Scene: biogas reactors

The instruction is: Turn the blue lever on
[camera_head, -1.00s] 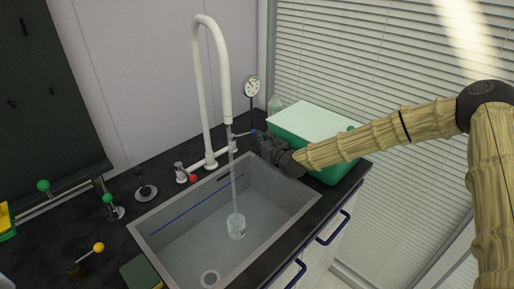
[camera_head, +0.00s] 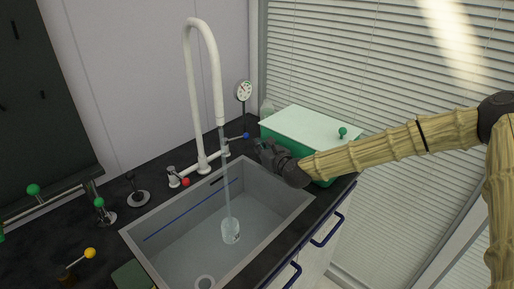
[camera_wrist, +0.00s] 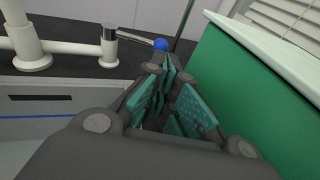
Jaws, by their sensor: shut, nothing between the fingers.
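The blue lever (camera_head: 246,135) is a blue ball on a thin metal handle at the right end of the white faucet base (camera_head: 203,166). It also shows in the wrist view (camera_wrist: 160,44), just beyond my fingers, with its handle pointing right from the white pipe. My gripper (camera_head: 262,146) is dark grey with teal finger pads, just right of and in front of the blue ball, shut and empty. In the wrist view my fingertips (camera_wrist: 168,66) are close to the ball; I cannot tell whether they touch it. Water runs from the spout into the sink.
The red lever (camera_head: 185,182) is at the faucet's left. A green box with a white lid (camera_head: 310,128) stands close to the right of my gripper. A gauge (camera_head: 244,91) stands behind.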

